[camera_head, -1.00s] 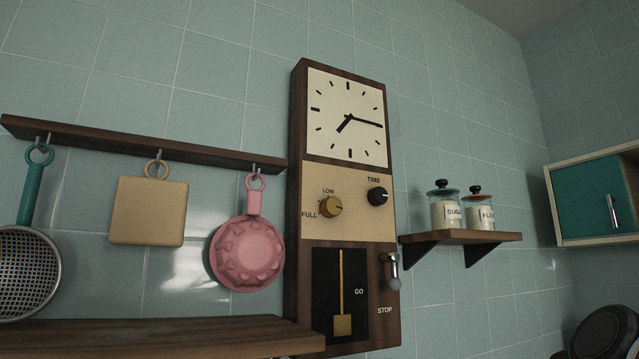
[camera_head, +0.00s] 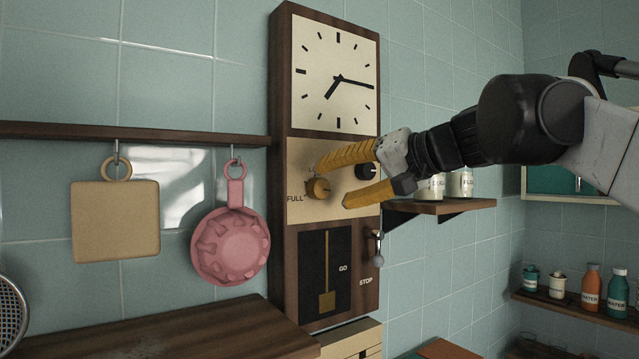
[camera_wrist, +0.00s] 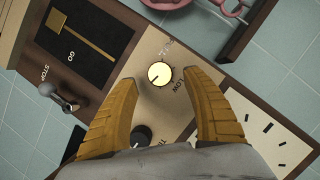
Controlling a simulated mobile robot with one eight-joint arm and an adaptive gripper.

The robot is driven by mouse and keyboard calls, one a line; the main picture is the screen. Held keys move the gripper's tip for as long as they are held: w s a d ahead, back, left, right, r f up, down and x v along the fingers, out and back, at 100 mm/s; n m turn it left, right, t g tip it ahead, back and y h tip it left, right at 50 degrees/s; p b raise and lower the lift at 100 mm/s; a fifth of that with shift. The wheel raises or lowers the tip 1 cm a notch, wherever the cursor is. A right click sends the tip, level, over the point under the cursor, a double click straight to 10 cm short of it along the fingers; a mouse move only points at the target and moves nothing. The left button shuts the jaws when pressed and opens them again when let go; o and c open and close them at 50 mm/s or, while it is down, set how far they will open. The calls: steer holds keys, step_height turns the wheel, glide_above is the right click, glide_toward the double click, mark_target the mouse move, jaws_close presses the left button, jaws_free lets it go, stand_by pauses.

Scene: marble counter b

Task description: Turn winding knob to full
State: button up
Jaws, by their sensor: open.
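The winding knob (camera_head: 318,188) is a round brass knob on the cream panel of a wooden wall clock (camera_head: 283,110). The FULL mark is at its lower left; the LOW mark is hidden behind a finger in the head view. My gripper (camera_head: 331,184) is open in front of the panel, with yellow ribbed fingers pointing at the knob. In the wrist view the knob (camera_wrist: 160,73) sits between and just beyond the fingertips (camera_wrist: 158,80), with a dark pointer line on its face. I see no finger clearly touching it.
A black TIME knob (camera_head: 367,171) sits right of the brass knob, partly behind my fingers. A STOP/GO lever (camera_head: 376,250) is below. A shelf with jars (camera_head: 440,207) is at right.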

mark_target(322, 188)
steer(key=shift+x, duration=2.1)
steer(key=shift+s, duration=0.1)
steer(key=c, duration=1.2)
